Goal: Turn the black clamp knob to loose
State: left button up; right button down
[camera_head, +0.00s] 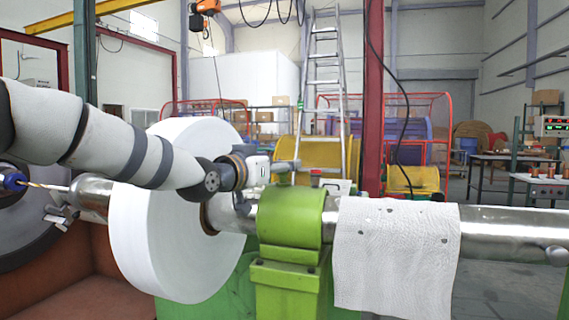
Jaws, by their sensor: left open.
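My left arm reaches in from the left, above the large white reel. My left gripper (284,169) is open, just above the green bearing block (290,217) on the steel shaft. A small dark piece with a red top (316,177) shows just right of the gripper's tips, above the block. It is too small to tell whether this is the black clamp knob or whether the gripper touches it. No other black knob shows clearly. My right gripper is not in view.
The white reel (150,235) sits on the shaft left of the block. A white cloth (396,255) hangs over the steel shaft (507,229) on the right. A ladder (322,85) and red post (372,100) stand behind.

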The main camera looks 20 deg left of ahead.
pick_arm(q)
jog(key=shift+x, duration=1.2)
jog(key=shift+w+d+f, duration=0.1)
jog(key=shift+w, duration=0.05)
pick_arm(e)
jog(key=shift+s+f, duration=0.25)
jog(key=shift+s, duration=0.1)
pick_arm(q)
jog(key=shift+c, duration=1.1)
jog(key=c, duration=1)
jog(key=shift+o, duration=0.2)
jog(key=shift+r+y, duration=0.2)
jog(key=shift+y, duration=0.1)
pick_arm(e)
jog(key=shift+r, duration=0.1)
